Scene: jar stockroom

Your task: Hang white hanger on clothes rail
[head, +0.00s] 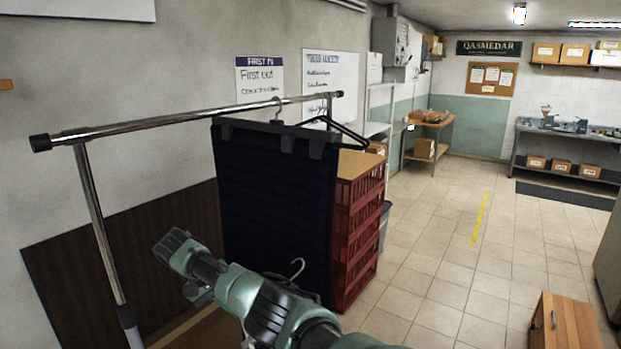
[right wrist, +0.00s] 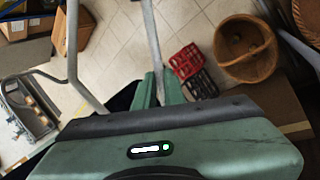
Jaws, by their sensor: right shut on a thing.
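The clothes rail (head: 190,122) runs across the head view, a chrome bar with black end caps on a post at left. A silvery hook (head: 298,268), apparently the white hanger's, shows just above my arm, below the bar and apart from it. The rest of the hanger is mostly hidden there. In the right wrist view, the pale bars of the white hanger (right wrist: 152,45) extend from my right gripper (right wrist: 160,90), whose green fingers are shut on one bar. My left gripper is not in view.
A dark garment (head: 270,200) hangs from the rail's right half, with a black hanger (head: 345,130) beside it. Red crates (head: 362,225) stand close behind at right. The bar's left half is clear. A wooden cabinet (head: 565,325) stands at lower right.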

